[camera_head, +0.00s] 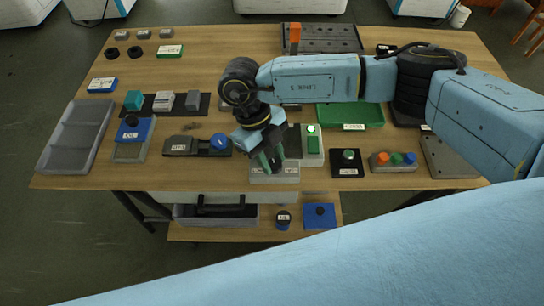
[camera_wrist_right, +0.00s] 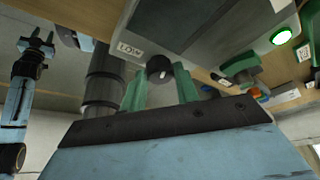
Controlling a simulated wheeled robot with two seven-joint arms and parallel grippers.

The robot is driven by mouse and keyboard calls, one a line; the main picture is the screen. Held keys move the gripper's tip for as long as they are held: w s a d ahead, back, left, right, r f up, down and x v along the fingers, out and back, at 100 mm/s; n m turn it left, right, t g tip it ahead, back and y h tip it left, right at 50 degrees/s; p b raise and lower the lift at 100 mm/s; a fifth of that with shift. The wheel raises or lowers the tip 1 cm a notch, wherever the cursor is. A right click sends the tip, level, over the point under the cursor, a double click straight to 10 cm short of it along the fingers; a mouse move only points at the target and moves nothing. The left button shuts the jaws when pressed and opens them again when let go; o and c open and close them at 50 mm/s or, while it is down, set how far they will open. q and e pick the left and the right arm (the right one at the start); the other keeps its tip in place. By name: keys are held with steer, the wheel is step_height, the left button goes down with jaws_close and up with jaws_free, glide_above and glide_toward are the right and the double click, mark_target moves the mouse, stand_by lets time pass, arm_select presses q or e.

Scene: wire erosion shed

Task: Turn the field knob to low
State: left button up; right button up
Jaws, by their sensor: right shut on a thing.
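The field knob (camera_wrist_right: 183,72) is a small black knob with a white mark on its face, on the front of a grey box (camera_head: 275,178) near the table's front edge. A white LOW label (camera_wrist_right: 130,50) sits beside the knob in the wrist view. My right gripper (camera_head: 268,163) reaches down over the box, and its green fingers (camera_wrist_right: 161,90) are shut on the knob, one on each side. The knob is hidden behind the gripper in the head view. My left gripper (camera_wrist_right: 37,48) shows small at the left of the wrist view, away from the knob; its opening is unclear.
A box with a green button (camera_head: 313,145) stands right beside the grey box. A blue-knob device (camera_head: 219,143) lies to the left. A lower shelf (camera_head: 255,232) holds more items.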

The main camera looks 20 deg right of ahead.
steer(key=shift+n, duration=0.3)
steer(key=o, duration=0.7)
steer(key=v, duration=1.3)
steer(key=shift+r, duration=0.3)
steer(key=shift+a, duration=0.15)
